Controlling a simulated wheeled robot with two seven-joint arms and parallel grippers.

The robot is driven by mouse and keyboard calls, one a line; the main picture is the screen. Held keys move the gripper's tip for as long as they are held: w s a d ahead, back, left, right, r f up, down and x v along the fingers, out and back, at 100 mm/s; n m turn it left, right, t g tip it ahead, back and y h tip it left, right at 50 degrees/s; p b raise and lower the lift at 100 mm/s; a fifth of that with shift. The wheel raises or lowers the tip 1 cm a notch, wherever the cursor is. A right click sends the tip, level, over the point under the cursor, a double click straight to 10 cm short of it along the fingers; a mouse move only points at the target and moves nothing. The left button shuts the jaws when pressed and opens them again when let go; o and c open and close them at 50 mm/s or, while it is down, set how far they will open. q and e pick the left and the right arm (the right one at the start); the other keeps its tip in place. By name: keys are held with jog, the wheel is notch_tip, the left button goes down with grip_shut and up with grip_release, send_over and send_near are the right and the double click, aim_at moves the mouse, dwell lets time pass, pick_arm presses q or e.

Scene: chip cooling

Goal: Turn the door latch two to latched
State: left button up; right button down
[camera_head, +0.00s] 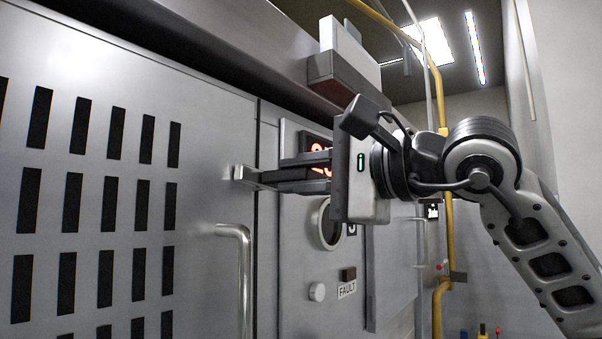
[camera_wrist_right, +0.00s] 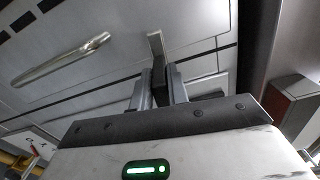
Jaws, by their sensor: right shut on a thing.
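The right wrist view shows the latch (camera_wrist_right: 156,47) standing out past the fingertips (camera_wrist_right: 163,85). The fingers hide part of the latch's grip. No marking on it is readable. My left gripper is not in view.
A bar handle (camera_head: 244,265) sits below the latch on the vented door (camera_head: 205,120). Behind my gripper is a panel with a red lit display (camera_head: 325,182), a round gauge (camera_head: 329,225) and a FAULT label (camera_head: 347,290). A yellow pipe (camera_head: 447,220) runs behind my arm.

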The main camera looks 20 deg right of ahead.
jog(key=shift+f+n, duration=0.15)
jog(key=shift+n, duration=0.45)
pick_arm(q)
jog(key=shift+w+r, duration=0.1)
pick_arm(e)
jog(key=c, duration=1.4)
grip_release()
jog(key=shift+s, duration=0.1)
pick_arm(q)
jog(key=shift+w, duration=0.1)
pick_arm(e)
jog(key=shift+o, duration=0.2)
jog(key=shift+d, duration=0.1)
pick_arm(q)
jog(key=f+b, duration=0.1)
jog(key=b, duration=0.2)
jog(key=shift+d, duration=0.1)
pick_arm(e)
jog(key=v, duration=1.5)
jog(key=shift+s+d, duration=0.2)
jog(key=shift+s, duration=0.15)
jog(key=shift+w, duration=0.1)
